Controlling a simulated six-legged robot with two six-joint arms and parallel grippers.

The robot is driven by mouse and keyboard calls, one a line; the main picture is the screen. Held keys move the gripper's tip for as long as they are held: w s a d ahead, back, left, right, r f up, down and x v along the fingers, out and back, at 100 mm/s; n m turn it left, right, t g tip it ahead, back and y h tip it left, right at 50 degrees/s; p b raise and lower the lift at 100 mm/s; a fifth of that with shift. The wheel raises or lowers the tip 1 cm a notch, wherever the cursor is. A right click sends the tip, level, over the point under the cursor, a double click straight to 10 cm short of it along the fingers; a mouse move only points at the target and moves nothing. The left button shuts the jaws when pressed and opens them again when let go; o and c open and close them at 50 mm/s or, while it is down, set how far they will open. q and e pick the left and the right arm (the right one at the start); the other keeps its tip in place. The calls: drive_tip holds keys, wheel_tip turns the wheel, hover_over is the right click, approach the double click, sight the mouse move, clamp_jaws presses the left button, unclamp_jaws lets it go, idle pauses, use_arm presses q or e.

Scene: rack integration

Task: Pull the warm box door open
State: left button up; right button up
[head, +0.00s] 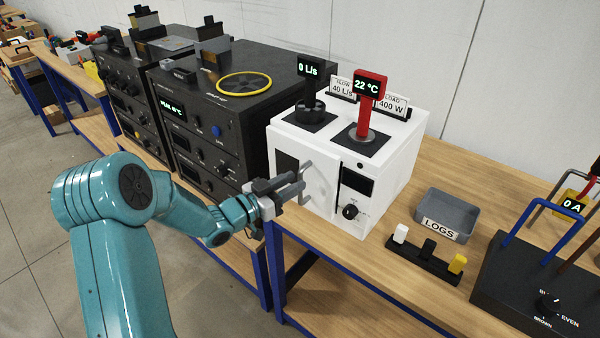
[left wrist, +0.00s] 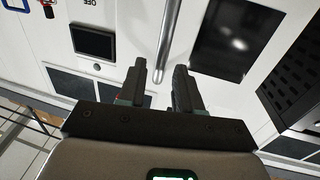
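The warm box (head: 397,150) is a white box on the wooden bench, with a red "22 °C" post and a black "0 L/s" post on top. Its door (head: 285,196) is on the left part of the front, with a dark window, and looks closed. A grey bar handle (head: 322,190) stands out from the door. My left gripper (head: 300,182) is in front of the door beside the handle. In the left wrist view the handle (left wrist: 166,45) reaches down between the two fingers of the gripper (left wrist: 158,75), with gaps on both sides. My right gripper is not in view.
Black instrument racks (head: 225,120) stand left of the box, close to my left arm. Right of it are a grey "LOGS" tray (head: 462,207), a black strip with small blocks (head: 425,262) and a black unit with a blue handle (head: 530,290). The floor in front is clear.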

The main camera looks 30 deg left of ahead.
use_arm(q)
drive_tip(key=shift+p+x, duration=0.3)
drive_tip(key=shift+x, duration=1.35)
clamp_jaws()
drive_tip(key=shift+s, duration=0.1)
